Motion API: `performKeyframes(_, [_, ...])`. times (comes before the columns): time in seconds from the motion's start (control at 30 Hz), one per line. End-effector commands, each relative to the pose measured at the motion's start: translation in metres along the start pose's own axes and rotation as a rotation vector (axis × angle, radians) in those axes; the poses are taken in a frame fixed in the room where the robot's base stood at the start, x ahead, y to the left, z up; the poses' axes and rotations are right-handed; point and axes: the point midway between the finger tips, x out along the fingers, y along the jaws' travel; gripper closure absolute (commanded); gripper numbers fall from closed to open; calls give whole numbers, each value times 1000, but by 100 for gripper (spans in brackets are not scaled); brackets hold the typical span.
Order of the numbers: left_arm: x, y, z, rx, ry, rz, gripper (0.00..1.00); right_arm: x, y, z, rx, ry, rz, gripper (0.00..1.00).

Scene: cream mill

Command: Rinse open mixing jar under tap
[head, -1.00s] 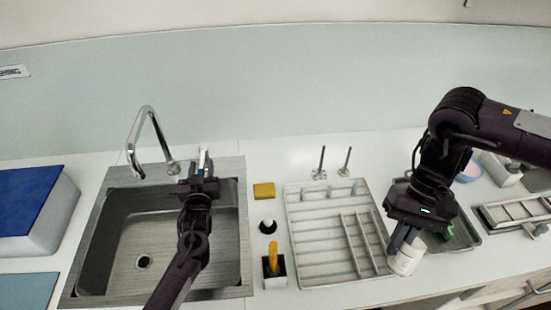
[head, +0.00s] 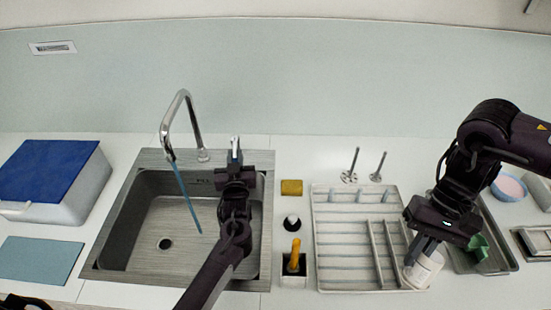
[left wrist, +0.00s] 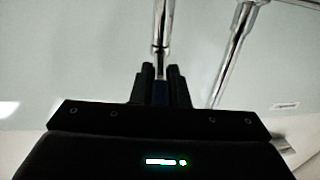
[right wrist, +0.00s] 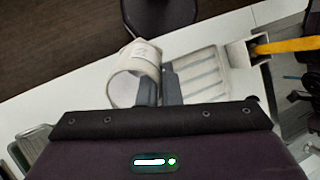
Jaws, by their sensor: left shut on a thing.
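The open white mixing jar (head: 424,270) stands at the front right corner of the drying rack; its open mouth shows in the right wrist view (right wrist: 130,88). My right gripper (head: 416,252) is at the jar, one finger over its mouth and the other outside its wall. Whether the fingers grip the wall is unclear. My left gripper (head: 236,168) is shut on the upright tap lever (head: 235,146) behind the sink. The tap (head: 165,130) arches over the sink (head: 150,215), left of my left gripper. A blue water stream (head: 184,195) runs from its spout into the basin.
A yellow sponge (head: 291,187), a small black-and-white item (head: 291,222) and a holder with a yellow-handled tool (head: 294,262) stand between sink and rack (head: 340,262). A grey tray (head: 495,262) lies right of the jar. A blue-lidded box (head: 50,170) stands left.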

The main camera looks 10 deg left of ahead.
Motion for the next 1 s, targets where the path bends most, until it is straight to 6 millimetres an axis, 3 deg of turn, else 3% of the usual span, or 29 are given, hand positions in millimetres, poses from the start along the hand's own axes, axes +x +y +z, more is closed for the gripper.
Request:
performKeyframes(0.4, [0,2,0,3,-3,-43,100,4,1,-2,1,0,0,100])
performKeyframes(0.43, [0,2,0,3,-3,-43,82,4,1,-2,1,0,0,100])
performKeyframes(0.57, [0,2,0,2,-3,-43,65,4,1,-2,1,0,0,100])
performKeyframes(0.87, [-1,2,1,2,-3,-43,64,4,1,-2,1,0,0,100])
performKeyframes(1.0, [-13,2,3,2,-4,-42,64,7,2,-4,1,0,0,100])
